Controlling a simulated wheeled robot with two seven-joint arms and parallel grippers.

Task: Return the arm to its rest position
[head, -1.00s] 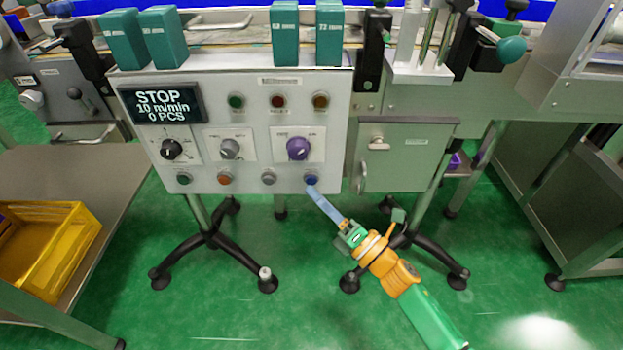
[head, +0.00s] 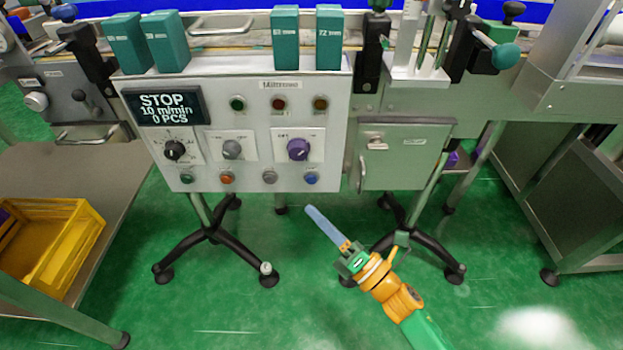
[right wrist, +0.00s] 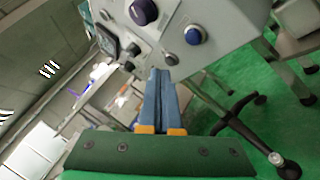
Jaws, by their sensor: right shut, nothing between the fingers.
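My right gripper (head: 312,213) is in the lower middle of the head view, below the control panel (head: 205,130). Its blue fingers are shut with nothing between them, and they are apart from the panel. In the right wrist view the shut fingers (right wrist: 159,80) point up toward the panel's lower edge. The blue button (head: 312,178) on the panel is just above the fingertips in the head view and also shows in the right wrist view (right wrist: 194,35). The display (head: 163,106) reads STOP, 10 m/min, 0 PCS. My left gripper is not in view.
Black-footed stands (head: 212,238) hold up the machine behind the gripper. A grey cabinet (head: 403,158) hangs right of the panel. A yellow crate (head: 75,255) sits on a side table at the left. The green floor (head: 300,300) around my arm is open.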

